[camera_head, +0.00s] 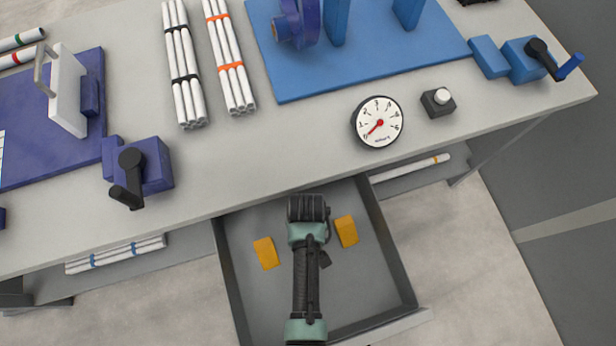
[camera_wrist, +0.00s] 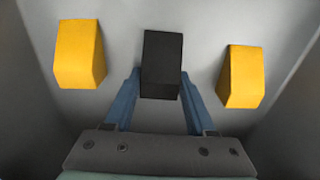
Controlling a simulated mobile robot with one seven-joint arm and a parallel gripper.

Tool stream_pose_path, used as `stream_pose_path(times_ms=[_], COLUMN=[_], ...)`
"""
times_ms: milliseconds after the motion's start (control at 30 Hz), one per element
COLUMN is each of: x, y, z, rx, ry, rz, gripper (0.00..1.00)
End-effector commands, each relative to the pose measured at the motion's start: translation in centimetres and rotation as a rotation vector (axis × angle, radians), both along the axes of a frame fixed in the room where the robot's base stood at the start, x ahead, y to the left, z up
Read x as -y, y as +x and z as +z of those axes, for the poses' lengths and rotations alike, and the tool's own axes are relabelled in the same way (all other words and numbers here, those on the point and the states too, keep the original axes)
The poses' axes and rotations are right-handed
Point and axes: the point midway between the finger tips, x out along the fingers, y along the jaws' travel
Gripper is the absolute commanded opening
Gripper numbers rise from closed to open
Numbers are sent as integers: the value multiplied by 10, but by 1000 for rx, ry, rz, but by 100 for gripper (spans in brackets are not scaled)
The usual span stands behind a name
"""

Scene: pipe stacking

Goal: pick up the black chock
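The black chock (camera_wrist: 162,62) lies on the drawer floor in the middle of the wrist view, between two yellow chocks. My gripper (camera_wrist: 160,80) is open, with one blue finger on each side of the black chock. Narrow gaps seem to remain beside it; contact cannot be made out. In the head view my gripper (camera_head: 308,208) reaches down into the open drawer and hides the black chock and my fingertips.
A yellow chock (camera_head: 266,253) lies left of my gripper and another yellow chock (camera_head: 346,231) right of it. The grey drawer (camera_head: 390,246) has raised walls around them. The table (camera_head: 240,160) overhangs its back, with a round gauge (camera_head: 378,122) on top.

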Motion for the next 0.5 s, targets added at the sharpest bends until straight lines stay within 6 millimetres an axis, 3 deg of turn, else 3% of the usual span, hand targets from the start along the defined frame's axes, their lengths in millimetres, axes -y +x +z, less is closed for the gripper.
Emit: stream_pose_path(times_ms=[33,233,500], x=[0,0,0], y=[0,0,0], z=[0,0,3], rx=[0,0,1], ry=[0,0,-1], rz=[0,0,0], gripper=[35,0,0])
